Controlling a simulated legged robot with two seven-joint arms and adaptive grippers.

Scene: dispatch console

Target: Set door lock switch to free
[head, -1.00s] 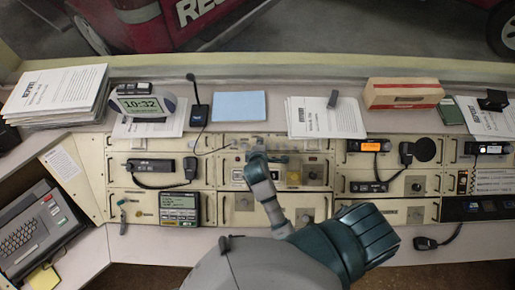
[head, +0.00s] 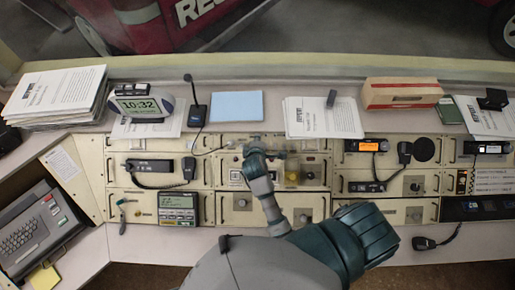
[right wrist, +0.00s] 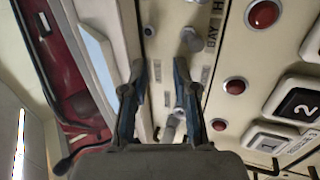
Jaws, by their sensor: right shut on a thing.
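My right gripper (head: 252,147) reaches over the upper middle console panel in the head view, and its arm hides part of that panel. In the right wrist view the right gripper (right wrist: 160,78) has a finger on each side of the panel strip. A small silver switch lever (right wrist: 172,127) lies between the fingers, close to the right-hand one, and the grip is on it as far as I can tell. Its position and label are not readable. Another silver knob (right wrist: 191,40) is beyond the fingertips, by "BAY" lettering. My left gripper is not in view.
A microphone (head: 197,110), blue pad (head: 236,106) and papers (head: 322,118) lie on the shelf behind. A yellow guarded control (head: 292,172) is right of my arm.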

